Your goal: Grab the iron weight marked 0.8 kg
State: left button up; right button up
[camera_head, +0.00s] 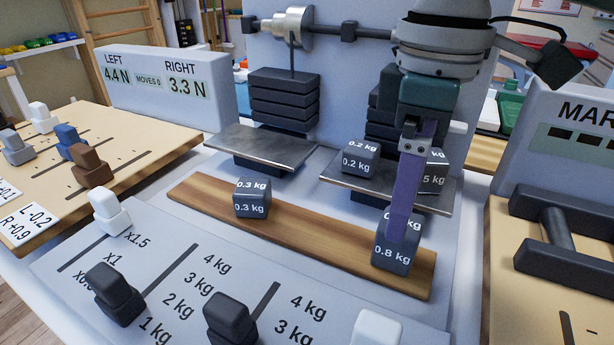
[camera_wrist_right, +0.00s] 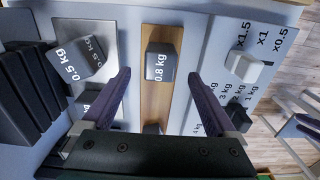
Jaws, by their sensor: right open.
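The 0.8 kg weight (camera_head: 393,256) is a dark grey block near the right end of a wooden strip (camera_head: 320,248). My right gripper (camera_head: 403,222) is over it, fingers pointing down, and one purple finger covers part of its label. In the right wrist view the fingers are spread wide and empty. The 0.8 kg weight (camera_wrist_right: 160,62) shows ahead, in line with the gap between the fingertips; whether they reach down beside it, I cannot tell. My left gripper is not in view.
A 0.3 kg weight (camera_head: 252,198) stands on the strip further left. Weights including a 0.2 kg weight (camera_head: 359,160) sit on the right metal plate (camera_head: 330,175), close behind my gripper. The left metal plate (camera_head: 262,146) is bare. Slider knobs (camera_head: 115,292) stand in front.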

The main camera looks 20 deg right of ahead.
notch_tip(320, 180, down, 6)
jog(key=shift+s+r+b, duration=0.1)
jog(key=shift+b, duration=0.65)
grip_shut()
dwell(0.6)
